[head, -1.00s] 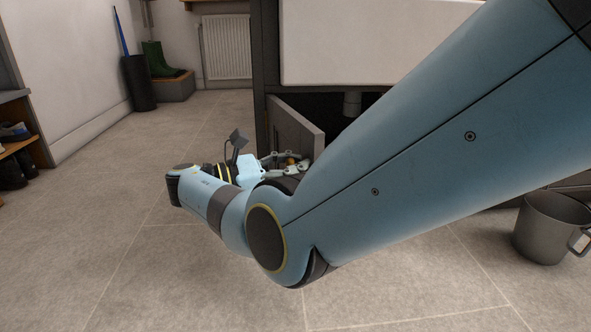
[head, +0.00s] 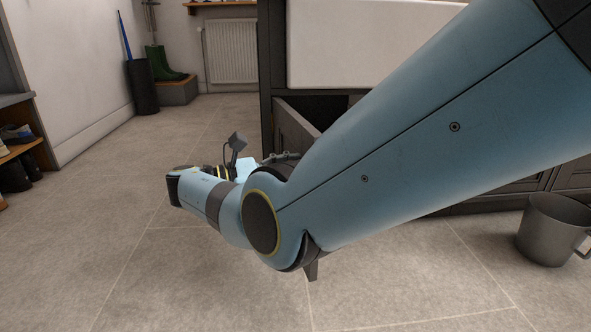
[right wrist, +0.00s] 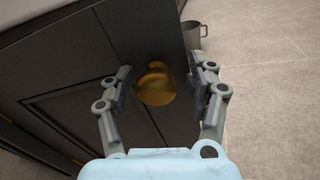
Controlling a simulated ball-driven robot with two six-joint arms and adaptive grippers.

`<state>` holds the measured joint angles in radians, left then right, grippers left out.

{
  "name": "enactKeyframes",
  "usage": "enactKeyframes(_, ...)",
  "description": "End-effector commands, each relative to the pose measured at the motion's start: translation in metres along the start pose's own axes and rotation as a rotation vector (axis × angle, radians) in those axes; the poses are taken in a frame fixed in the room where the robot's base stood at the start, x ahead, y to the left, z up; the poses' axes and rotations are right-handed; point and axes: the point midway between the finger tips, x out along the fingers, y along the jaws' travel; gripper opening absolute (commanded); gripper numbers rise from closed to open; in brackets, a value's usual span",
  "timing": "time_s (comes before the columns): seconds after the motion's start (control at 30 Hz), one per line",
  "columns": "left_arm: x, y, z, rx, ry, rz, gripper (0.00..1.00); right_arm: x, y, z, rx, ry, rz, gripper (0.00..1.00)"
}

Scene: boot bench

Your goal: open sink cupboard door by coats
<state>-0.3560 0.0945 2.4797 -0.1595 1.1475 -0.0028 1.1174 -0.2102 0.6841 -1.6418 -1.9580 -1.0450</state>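The dark sink cupboard door (head: 295,127) stands partly open in the head view, swung out from the cupboard's left side. My right arm hides much of it. A brass knob (right wrist: 157,88) on a dark panelled door front (right wrist: 85,85) shows in the right wrist view. My right gripper (right wrist: 160,92) is open, with one finger on each side of the knob; gaps show between the knob and both fingers. In the head view only a bit of this gripper (head: 281,157) shows behind my elbow. My left gripper is out of view.
A white sink (head: 370,45) sits above the cupboard. A shoe shelf (head: 20,150) is at far left; green boots (head: 160,65) are at the back. The left floor is clear.

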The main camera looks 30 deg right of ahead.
Motion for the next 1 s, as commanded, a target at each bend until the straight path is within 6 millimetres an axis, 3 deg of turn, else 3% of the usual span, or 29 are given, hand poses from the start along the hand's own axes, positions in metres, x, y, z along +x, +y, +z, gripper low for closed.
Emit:
enactKeyframes(0.37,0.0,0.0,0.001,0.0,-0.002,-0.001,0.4,0.0,0.005,0.011,0.007,0.001,0.002,0.58)
enactKeyframes(0.8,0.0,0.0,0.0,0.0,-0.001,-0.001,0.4,0.0,0.023,0.084,0.005,0.001,0.0,0.58)
enactKeyframes(1.0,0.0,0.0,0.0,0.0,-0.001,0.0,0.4,0.0,0.026,0.097,0.002,0.0,0.001,0.58)
